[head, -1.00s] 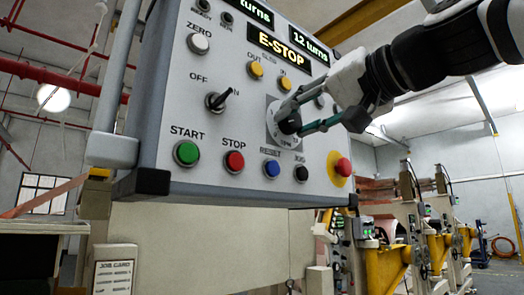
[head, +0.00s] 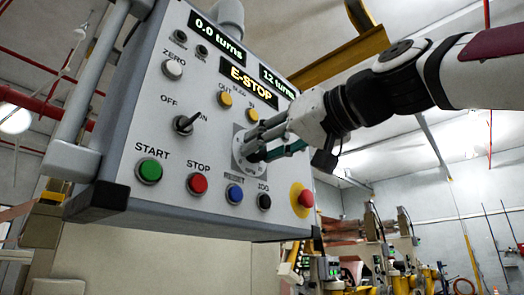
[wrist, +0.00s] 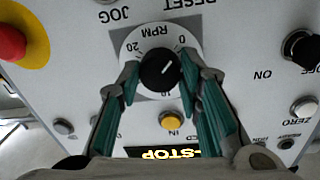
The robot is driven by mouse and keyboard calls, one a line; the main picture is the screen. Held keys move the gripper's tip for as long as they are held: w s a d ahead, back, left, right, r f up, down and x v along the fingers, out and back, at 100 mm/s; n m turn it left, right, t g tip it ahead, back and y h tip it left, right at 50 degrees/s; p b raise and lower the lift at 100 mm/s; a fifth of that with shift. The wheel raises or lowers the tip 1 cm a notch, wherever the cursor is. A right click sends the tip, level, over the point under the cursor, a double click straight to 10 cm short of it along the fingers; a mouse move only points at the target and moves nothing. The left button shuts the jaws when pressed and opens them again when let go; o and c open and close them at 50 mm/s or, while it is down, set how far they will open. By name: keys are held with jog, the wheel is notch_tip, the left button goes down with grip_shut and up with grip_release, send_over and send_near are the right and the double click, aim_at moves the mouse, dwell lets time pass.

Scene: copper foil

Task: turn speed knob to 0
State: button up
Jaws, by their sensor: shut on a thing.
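The speed knob (wrist: 158,70) is a black round knob on a white dial plate marked RPM, with 0, 10 and 20 around it. In the wrist view the panel appears upside down, and the knob's white mark points up and right, towards the 0. My gripper (wrist: 168,76) has its two teal-padded fingers on either side of the knob and is shut on it. In the head view my gripper (head: 256,150) reaches in from the right and its fingers hide most of the knob. The dial plate (head: 238,143) shows partly behind them.
The control panel (head: 160,115) carries a black OFF/ON switch (head: 185,123), green START button (head: 149,170), red STOP button (head: 197,183) and yellow-ringed emergency stop (head: 305,198). Its display (head: 249,82) reads E-STOP. Yellow machinery (head: 400,283) stands behind at the lower right.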

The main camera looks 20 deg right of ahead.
jog(key=shift+f, duration=0.1)
jog(key=o, duration=1.2)
jog(key=shift+c, duration=0.2)
jog(key=v, duration=1.2)
